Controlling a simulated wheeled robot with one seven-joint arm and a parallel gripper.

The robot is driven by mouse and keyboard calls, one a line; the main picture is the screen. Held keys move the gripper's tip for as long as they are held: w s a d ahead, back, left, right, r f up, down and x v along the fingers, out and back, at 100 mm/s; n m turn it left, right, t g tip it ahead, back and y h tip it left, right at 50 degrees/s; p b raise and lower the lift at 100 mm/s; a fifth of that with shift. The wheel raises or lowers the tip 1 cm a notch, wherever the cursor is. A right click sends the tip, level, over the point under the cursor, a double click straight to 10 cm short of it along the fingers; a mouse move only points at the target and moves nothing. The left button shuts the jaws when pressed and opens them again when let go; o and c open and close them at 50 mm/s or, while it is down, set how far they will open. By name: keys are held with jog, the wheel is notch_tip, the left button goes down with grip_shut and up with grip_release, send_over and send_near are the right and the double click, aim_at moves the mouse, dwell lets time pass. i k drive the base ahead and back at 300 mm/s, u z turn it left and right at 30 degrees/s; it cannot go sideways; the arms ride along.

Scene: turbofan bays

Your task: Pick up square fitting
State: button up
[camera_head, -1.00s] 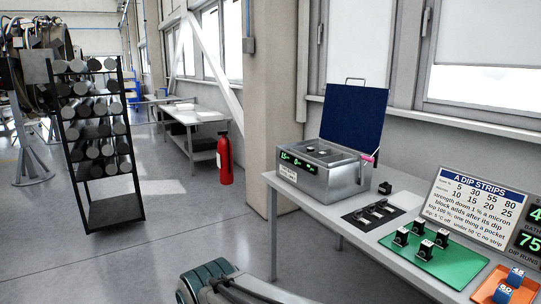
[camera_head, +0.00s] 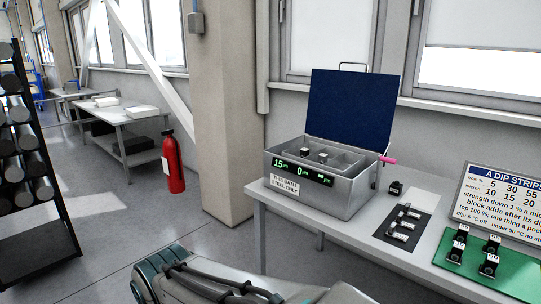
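I cannot tell for sure which piece is the square fitting. Small dark blocks with pale tops (camera_head: 488,265) stand on a green mat at the right. A single dark block (camera_head: 395,188) stands on the table beside the metal bath (camera_head: 335,200). Several small metal fittings (camera_head: 404,226) lie on a dark mat (camera_head: 386,237) in front of it; their shapes are too small to tell. Two small pieces (camera_head: 305,155) sit inside the open bath. My arm reaches in along the bottom edge, short of the table; its gripper is out of the picture.
The bath's blue lid (camera_head: 347,110) stands open, with a pink-ended handle (camera_head: 389,160) at its right. A sign (camera_head: 505,200) stands behind the green mat (camera_head: 520,270). A fire extinguisher (camera_head: 173,165), pillar (camera_head: 228,110) and dark rack (camera_head: 30,170) stand left. Floor between is clear.

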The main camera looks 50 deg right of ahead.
aim_at(323, 157)
jog(key=z, duration=0.55)
jog(key=i, duration=1.2)
jog(key=z, duration=1.75)
jog(key=i, duration=0.75)
jog(key=z, duration=0.6)
jog(key=i, duration=0.45)
jog(key=u, duration=0.05)
